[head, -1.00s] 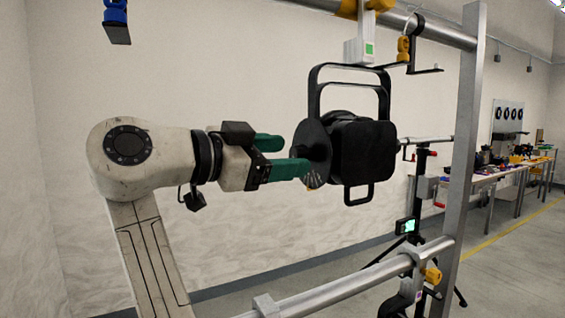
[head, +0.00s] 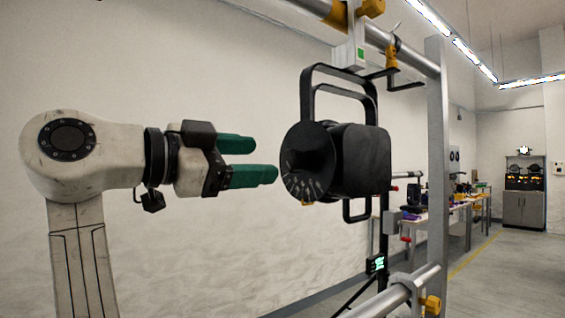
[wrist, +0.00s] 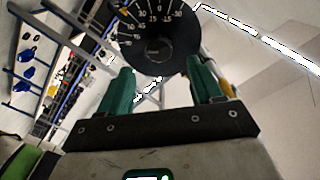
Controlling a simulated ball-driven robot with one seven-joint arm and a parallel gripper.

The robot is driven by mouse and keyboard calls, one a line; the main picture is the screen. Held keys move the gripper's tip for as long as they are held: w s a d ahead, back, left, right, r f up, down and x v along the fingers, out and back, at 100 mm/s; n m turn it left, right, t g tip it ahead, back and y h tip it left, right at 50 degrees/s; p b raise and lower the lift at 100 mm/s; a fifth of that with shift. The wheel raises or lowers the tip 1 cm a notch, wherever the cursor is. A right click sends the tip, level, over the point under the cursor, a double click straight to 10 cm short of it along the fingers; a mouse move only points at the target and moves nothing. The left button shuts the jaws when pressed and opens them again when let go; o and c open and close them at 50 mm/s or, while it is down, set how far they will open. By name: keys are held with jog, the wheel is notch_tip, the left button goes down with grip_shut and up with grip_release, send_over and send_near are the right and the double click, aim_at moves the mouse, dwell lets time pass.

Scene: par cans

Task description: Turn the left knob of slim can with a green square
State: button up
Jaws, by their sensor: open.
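The black can (head: 362,160) hangs in a black yoke from the upper bar. A green square (head: 361,53) marks the pale block on the clamp above it. The left knob (head: 312,150) sticks out from a round dark dial with white marks on the can's left side. In the wrist view, the knob (wrist: 158,47) and its numbered dial lie ahead of and between my fingers. My gripper (head: 266,160) has two green fingers, is open and empty, and stands left of the knob with a gap between. The fingers also show in the wrist view (wrist: 160,80).
A metal upright (head: 437,150) stands right of the can, with a lower rail (head: 400,292) below. A yellow clamp (head: 392,55) with a black bracket hangs close to the yoke's right. Workbenches stand far back right. The wall side left of the can is clear.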

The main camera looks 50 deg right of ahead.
aim_at(287, 160)
jog(key=x, duration=0.6)
jog(key=shift+s+d, duration=0.15)
jog(key=shift+d, duration=0.25)
jog(key=shift+c, duration=0.3)
jog(key=c, duration=1)
